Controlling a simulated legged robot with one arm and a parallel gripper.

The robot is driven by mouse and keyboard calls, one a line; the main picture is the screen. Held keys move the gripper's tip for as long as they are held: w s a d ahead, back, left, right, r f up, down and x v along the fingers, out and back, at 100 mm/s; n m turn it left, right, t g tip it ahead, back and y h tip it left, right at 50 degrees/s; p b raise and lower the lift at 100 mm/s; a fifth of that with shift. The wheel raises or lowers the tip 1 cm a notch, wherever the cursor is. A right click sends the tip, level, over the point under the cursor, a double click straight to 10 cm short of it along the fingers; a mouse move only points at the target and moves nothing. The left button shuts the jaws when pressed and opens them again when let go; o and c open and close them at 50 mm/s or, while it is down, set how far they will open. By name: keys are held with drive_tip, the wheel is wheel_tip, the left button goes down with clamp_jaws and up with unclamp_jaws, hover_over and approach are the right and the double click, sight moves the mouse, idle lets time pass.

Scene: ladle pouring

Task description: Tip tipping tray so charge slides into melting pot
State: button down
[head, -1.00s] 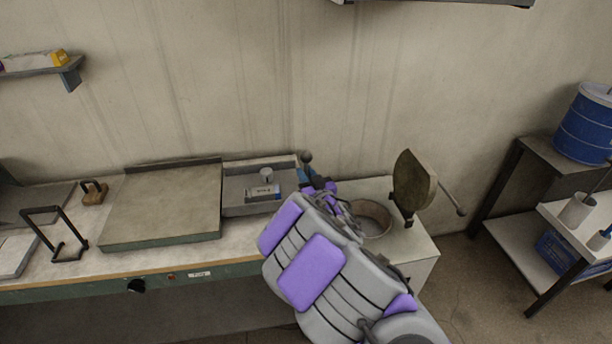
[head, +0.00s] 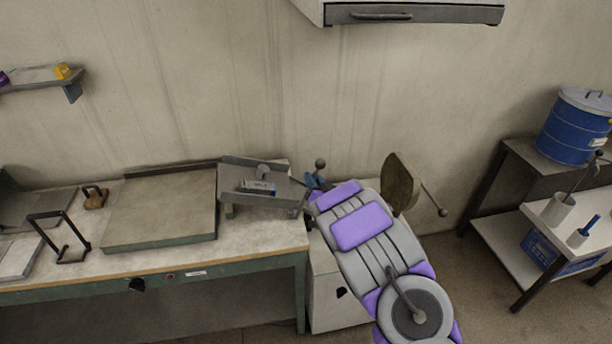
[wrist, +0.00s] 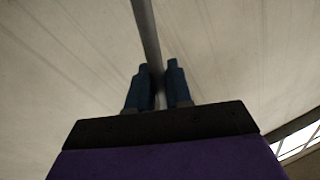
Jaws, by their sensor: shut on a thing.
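The grey tipping tray (head: 232,184) is tilted on the bench, its left side raised and its right side lower. The charge, a labelled block (head: 258,188) and a small grey cylinder (head: 263,171), lies on it near the middle. My gripper (head: 314,182) is at the tray's right end beside a knobbed handle (head: 320,163). In the wrist view its blue fingers (wrist: 157,80) are shut on a grey rod (wrist: 146,35), which appears to be this handle. The melting pot is hidden behind my arm. Its lid (head: 400,183) stands open.
A large flat plate (head: 160,210) lies left of the tray, with a black frame handle (head: 60,235) further left.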

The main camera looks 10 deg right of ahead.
drive_tip(key=d+f+m+h+p, duration=0.1)
drive_tip(key=d+f+m+p, duration=0.2)
drive_tip(key=d, duration=0.3)
drive_tip(key=shift+f+m+t+p, duration=0.15)
drive_tip(key=shift+m+t+p, duration=0.3)
drive_tip(key=shift+m, duration=0.25)
drive_tip(key=shift+f, duration=0.1)
drive_tip(key=c, duration=1.2)
unclamp_jaws()
drive_tip(key=shift+d+f, duration=0.1)
drive_tip(key=shift+s, duration=0.1)
